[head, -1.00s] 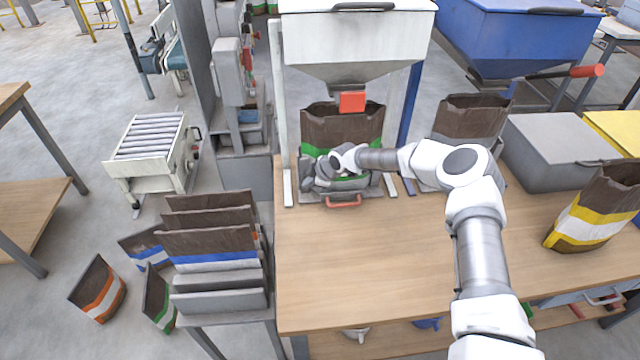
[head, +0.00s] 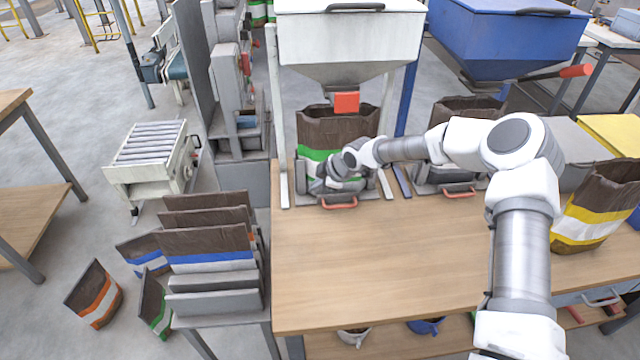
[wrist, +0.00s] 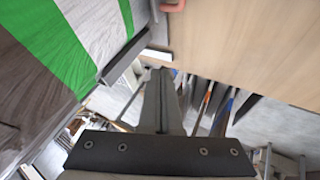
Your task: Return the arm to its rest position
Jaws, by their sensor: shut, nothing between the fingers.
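My gripper (head: 322,180) is at the end of my arm, which reaches over the right part of the bench to the base of the white hopper. In the wrist view my gripper (wrist: 163,100) is shut, with its fingers together and nothing between them. A brown bag with green and white bands (head: 337,127) stands upright under the hopper spout, just behind my gripper. Its banded side also fills the left of the wrist view (wrist: 62,45). In the head view my gripper hides part of the bag's lower front, and I cannot tell whether they touch.
The wooden bench (head: 390,265) is clear in front. A red handle (head: 339,203) lies below my gripper. The white hopper (head: 348,45) and blue hopper (head: 510,40) hang behind. A yellow-banded bag (head: 597,207) stands right, near my arm. A bag rack (head: 215,305) stands left.

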